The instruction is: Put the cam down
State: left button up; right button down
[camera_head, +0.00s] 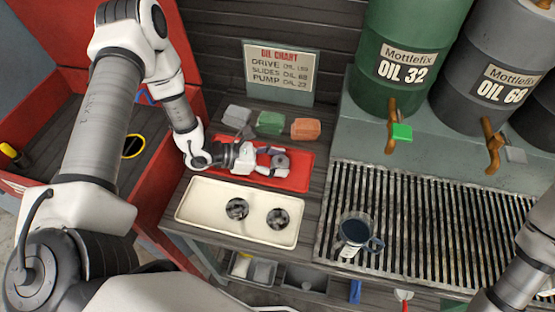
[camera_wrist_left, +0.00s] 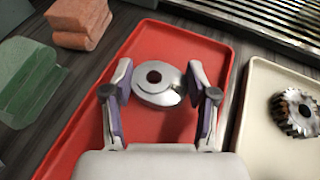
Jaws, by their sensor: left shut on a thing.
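The cam (camera_wrist_left: 158,92) is a shiny silver disc with a dark centre hole. It also shows in the head view (camera_head: 281,161). My left gripper (camera_head: 268,160) is shut on it, with one purple-padded finger on each side in the left wrist view (camera_wrist_left: 160,100). The cam is over the red tray (camera_head: 300,183); I cannot tell whether it touches the tray floor. Nothing else shows in the red tray. My right gripper is not in view; only part of my right arm shows at the right edge.
A cream tray (camera_head: 210,232) in front holds two dark gears (camera_head: 237,209). Grey, green (camera_head: 269,123) and orange (camera_head: 306,129) blocks lie behind the red tray. A mug (camera_head: 354,230) stands on the drain grate (camera_head: 430,215) at right, below oil drums (camera_head: 405,50).

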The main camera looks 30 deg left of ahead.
pick_arm(q)
jog(key=shift+s+f, duration=0.1)
jog(key=shift+s, duration=0.05)
jog(key=o, duration=1.1)
jog(key=shift+o, duration=1.1)
